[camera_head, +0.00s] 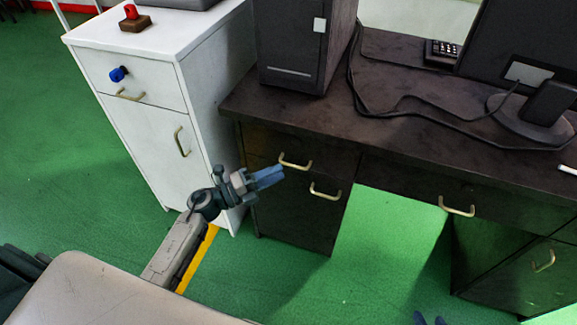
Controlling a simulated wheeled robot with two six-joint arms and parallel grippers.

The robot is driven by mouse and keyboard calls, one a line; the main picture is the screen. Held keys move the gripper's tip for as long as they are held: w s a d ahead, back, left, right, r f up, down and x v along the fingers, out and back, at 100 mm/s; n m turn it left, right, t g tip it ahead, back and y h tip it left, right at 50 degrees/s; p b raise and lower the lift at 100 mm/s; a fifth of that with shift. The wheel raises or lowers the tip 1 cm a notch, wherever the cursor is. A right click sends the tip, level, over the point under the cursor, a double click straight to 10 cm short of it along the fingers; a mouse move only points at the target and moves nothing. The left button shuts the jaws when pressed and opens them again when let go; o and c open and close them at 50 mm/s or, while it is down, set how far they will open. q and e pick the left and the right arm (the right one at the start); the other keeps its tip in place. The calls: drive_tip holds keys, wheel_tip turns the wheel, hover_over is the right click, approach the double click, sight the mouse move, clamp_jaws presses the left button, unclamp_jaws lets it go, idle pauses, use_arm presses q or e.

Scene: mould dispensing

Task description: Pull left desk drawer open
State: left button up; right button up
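The left desk drawer (270,146) is in the dark desk, below the computer tower. It looks closed, with its front in line with the desk front. My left gripper (281,173) has blue fingers pointing right, with the tips just left of and slightly below the handle. The fingers look a little apart with nothing between them. I cannot tell whether they touch the handle. My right gripper (430,319) shows only its two separated dark blue fingertips at the bottom edge.
A cabinet door with a handle (325,191) is below the drawer. A wide middle drawer (420,190) is to the right. A white cabinet (160,130) stands left of the desk. The computer tower (305,45) and monitor stand on the desktop. Green floor is open under the desk.

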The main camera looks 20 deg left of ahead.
use_arm(q)
drive_tip(key=shift+x, duration=2.15)
drive_tip(key=shift+c, duration=0.4)
clamp_jaws()
